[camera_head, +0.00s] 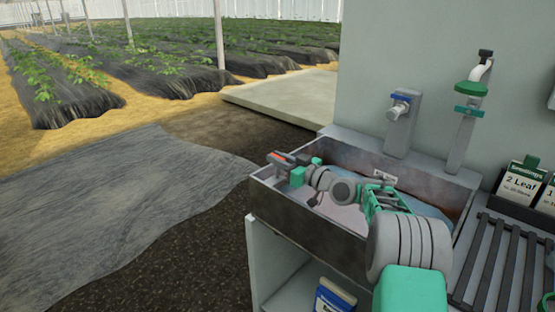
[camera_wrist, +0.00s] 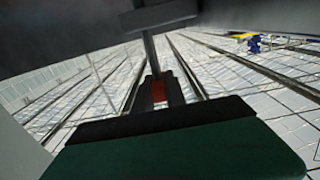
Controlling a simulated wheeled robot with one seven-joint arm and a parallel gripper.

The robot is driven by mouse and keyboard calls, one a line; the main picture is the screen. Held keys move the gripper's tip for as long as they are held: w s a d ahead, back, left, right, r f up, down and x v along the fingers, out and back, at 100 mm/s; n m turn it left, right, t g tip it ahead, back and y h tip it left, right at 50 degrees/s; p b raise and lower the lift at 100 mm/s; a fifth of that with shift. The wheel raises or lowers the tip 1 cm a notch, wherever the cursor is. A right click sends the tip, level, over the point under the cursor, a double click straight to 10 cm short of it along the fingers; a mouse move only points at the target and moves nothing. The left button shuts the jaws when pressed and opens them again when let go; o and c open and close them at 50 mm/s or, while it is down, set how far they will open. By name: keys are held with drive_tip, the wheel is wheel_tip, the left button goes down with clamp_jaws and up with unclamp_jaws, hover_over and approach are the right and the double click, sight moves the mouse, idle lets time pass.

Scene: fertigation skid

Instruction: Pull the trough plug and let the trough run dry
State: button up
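The trough (camera_head: 310,220) is a grey metal basin on a stand, with my arm reaching across it. Pale grey and bluish patches show on its inside, and I cannot tell how much water is in it. My gripper (camera_head: 279,158) is at the trough's left rim, pointing left. A red strip shows at its tip. In the wrist view, a small red piece (camera_wrist: 158,91) sits between narrow dark parts, with a thin stem above. I cannot tell whether this is the plug or part of the gripper. The drain is not visible. A small dark curved thing (camera_head: 315,199) shows inside the trough.
A grey tap fitting (camera_head: 400,110) and a green-handled valve pipe (camera_head: 471,92) stand behind the trough. A slatted rack (camera_head: 505,265) and label cards (camera_head: 522,183) are at the right. A blue-and-white container (camera_head: 333,297) is below. Open ground lies left.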

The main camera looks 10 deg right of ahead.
clamp_jaws()
idle(0.8)
drive_tip(key=shift+r+p, duration=0.4)
drive_tip(key=shift+r, duration=1.95)
drive_tip(key=o, duration=0.6)
unclamp_jaws()
drive_tip(key=v, duration=0.8)
